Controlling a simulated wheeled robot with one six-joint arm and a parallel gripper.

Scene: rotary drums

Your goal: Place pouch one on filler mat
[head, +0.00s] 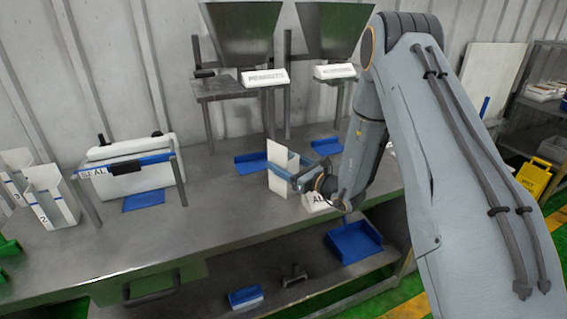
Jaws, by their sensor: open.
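A white upright pouch (279,158) stands at the middle of the bench, at the tip of my gripper (290,178). I cannot read a number on it. My gripper is open, with its fingers at the pouch; whether they touch it is unclear. A blue mat (248,163) lies under the left hopper, just behind and left of the pouch. Another blue mat (327,146) lies under the right hopper, partly hidden by my arm. Both mats look empty where visible. Pouches marked 2 (52,203) and 3 (16,170) stand at the far left.
A white sealer (130,172) labelled SEAL stands at left, with a blue mat (143,201) before it. A white labelled block (314,204) sits below my gripper. Hoppers (240,32) and (335,30) overhang the back. The bench's front middle is clear.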

